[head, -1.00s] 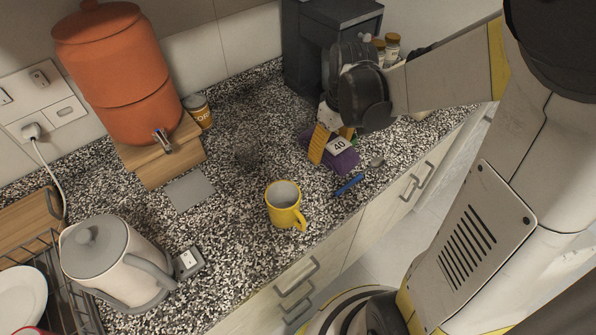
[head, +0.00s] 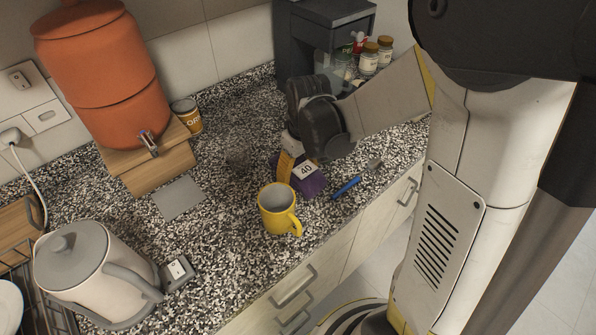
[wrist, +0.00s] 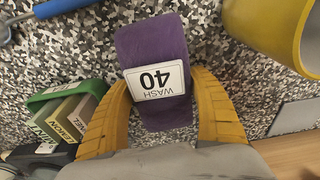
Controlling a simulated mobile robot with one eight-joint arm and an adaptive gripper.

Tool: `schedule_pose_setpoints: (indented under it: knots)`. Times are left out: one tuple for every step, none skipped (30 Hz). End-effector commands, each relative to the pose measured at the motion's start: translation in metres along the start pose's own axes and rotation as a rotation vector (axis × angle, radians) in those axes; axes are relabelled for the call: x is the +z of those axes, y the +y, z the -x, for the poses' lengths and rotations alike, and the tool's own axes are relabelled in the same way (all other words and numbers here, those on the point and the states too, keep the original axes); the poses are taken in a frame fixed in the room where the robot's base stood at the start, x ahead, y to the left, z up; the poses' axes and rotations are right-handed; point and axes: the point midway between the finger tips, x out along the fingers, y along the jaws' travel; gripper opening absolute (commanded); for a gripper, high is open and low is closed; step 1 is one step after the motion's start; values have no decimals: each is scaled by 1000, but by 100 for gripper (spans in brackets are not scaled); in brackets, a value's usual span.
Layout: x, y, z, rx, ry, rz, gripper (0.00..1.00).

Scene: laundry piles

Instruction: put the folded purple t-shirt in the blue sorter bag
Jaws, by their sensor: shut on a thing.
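The folded purple t-shirt (head: 312,184) is a compact bundle with a white label reading 40. In the wrist view the purple t-shirt (wrist: 152,42) sits between the two yellow fingers, its label reading WASH 40. My gripper (head: 290,165) is shut on it from above, beside the yellow mug; in the wrist view the fingers of my gripper (wrist: 160,110) flank the cloth. I cannot tell whether the shirt touches the counter. No blue sorter bag shows in either view.
The yellow mug (head: 280,212) stands close beside the shirt. A blue-handled tool (head: 346,187) lies right of it. A green-edged box (wrist: 68,112) shows in the wrist view. A kettle (head: 95,272), an orange dispenser (head: 100,80) and jars (head: 378,52) stand around the speckled counter.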

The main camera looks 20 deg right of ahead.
Motion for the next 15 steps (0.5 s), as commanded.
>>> schedule_pose_setpoints:
  knots:
    - [0,0,-3,0,0,0,33]
    - [0,0,-4,0,0,0,33]
    - [0,0,-3,0,0,0,77]
    - [0,0,-3,0,0,0,87]
    - [0,0,-2,0,0,0,92]
    - [0,0,-2,0,0,0,92]
    - [0,0,-2,0,0,0,92]
    - [0,0,-2,0,0,0,92]
    - [0,0,-2,0,0,0,92]
    - [0,0,-2,0,0,0,92]
    - [0,0,-2,0,0,0,92]
    - [0,0,-2,0,0,0,92]
    - [0,0,-2,0,0,0,92]
    - [0,0,-1,0,0,0,92]
    - [0,0,0,0,0,0,92]
